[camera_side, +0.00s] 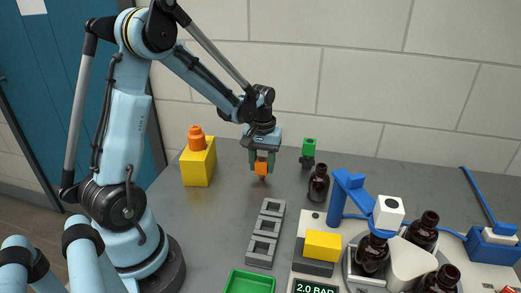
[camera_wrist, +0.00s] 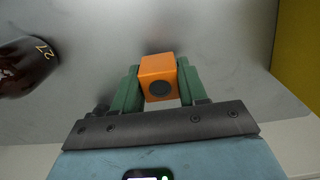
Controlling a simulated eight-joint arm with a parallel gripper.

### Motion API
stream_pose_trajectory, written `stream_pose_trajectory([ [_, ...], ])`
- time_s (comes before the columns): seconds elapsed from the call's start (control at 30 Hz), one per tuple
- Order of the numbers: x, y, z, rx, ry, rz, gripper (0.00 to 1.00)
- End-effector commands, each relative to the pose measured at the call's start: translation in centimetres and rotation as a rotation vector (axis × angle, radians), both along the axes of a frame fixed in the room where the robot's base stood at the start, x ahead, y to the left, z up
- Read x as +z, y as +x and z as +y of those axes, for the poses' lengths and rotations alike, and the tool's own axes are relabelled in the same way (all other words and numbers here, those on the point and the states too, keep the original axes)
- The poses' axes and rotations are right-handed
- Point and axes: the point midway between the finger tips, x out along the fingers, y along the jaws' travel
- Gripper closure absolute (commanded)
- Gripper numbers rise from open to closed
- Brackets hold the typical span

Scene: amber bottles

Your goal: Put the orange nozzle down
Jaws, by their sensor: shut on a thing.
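My gripper (camera_side: 262,163) has green fingers and is shut on the orange nozzle (camera_side: 261,169). In the side view the nozzle points down, with its dark tip just above or at the grey table; I cannot tell whether it touches. In the wrist view the nozzle (camera_wrist: 158,77) is a block with a dark round hole, held between the two green fingers (camera_wrist: 157,86).
A yellow block (camera_side: 198,163) with an orange piece on top stands left of my gripper. A green-topped piece (camera_side: 309,152) and an amber bottle (camera_side: 318,183) stand to the right. A grey rack (camera_side: 265,234) with square openings lies in front, near a green tray (camera_side: 250,282).

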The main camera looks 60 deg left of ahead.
Motion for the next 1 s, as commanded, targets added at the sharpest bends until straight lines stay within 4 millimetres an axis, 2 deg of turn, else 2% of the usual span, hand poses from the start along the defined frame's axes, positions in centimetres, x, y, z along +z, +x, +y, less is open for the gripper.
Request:
stream_pose_trajectory([
  [0.13, -0.3, 0.0, 0.0, 0.000, 0.000, 0.000, 0.87],
  [0.17, -0.3, 0.0, 0.0, 0.000, 0.000, 0.000, 0.56],
  [0.3, -0.3, 0.0, 0.0, 0.000, 0.000, 0.000, 0.35],
  [0.33, -0.3, 0.0, 0.0, 0.000, 0.000, 0.000, 0.32],
  [0.6, -0.2, 0.0, 0.0, 0.000, 0.000, 0.000, 0.32],
  [0.73, 0.4, 0.0, 0.0, 0.000, 0.000, 0.000, 0.32],
  [0.87, 2.0, 0.0, 0.0, 0.000, 0.000, 0.000, 0.32],
  [1.0, 4.4, 0.0, 0.0, 0.000, 0.000, 0.000, 0.32],
])
